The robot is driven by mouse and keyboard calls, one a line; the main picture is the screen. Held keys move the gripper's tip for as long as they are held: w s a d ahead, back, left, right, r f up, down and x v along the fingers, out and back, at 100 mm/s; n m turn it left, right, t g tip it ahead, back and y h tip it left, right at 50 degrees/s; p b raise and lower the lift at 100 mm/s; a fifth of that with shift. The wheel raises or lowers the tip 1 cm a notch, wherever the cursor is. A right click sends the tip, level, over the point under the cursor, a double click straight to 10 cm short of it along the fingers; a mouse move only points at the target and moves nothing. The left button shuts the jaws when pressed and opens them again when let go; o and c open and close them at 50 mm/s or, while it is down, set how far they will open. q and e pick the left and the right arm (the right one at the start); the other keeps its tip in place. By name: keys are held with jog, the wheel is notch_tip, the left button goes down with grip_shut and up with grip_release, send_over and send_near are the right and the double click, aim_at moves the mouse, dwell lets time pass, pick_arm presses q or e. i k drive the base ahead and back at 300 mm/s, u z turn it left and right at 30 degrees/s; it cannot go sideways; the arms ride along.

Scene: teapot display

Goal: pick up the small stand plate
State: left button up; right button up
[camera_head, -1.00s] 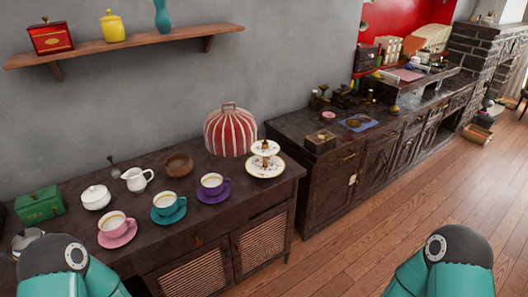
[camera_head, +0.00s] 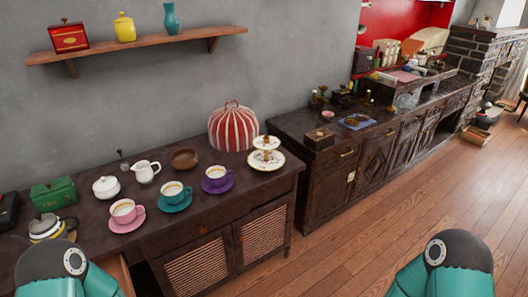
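A white two-tier stand sits near the right end of the dark sideboard. Its small upper plate (camera_head: 266,142) is above the larger lower plate (camera_head: 262,165), which has a patterned, gold-looking rim. Nothing of mine touches the stand. Only teal and dark parts of my two arms show, at the bottom left and bottom right of the head view. Neither gripper is in view, so their fingers cannot be seen.
A red-striped dome (camera_head: 233,128) stands just left of the stand. Pink (camera_head: 127,212), teal (camera_head: 173,193) and purple (camera_head: 217,177) cups on saucers line the sideboard front (camera_head: 205,222). A wooden bowl (camera_head: 184,158) is behind. Open floor (camera_head: 340,250) lies right of the sideboard.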

aim_at(260, 143)
jog(key=z, duration=0.3)
jog(key=k, duration=0.25)
jog(key=z, duration=0.95)
jog(key=i, duration=0.35)
jog(key=z, duration=0.65)
jog(key=i, duration=1.15)
jog(key=u, duration=3.05)
jog(key=i, duration=0.4)
jog(key=u, duration=0.65)
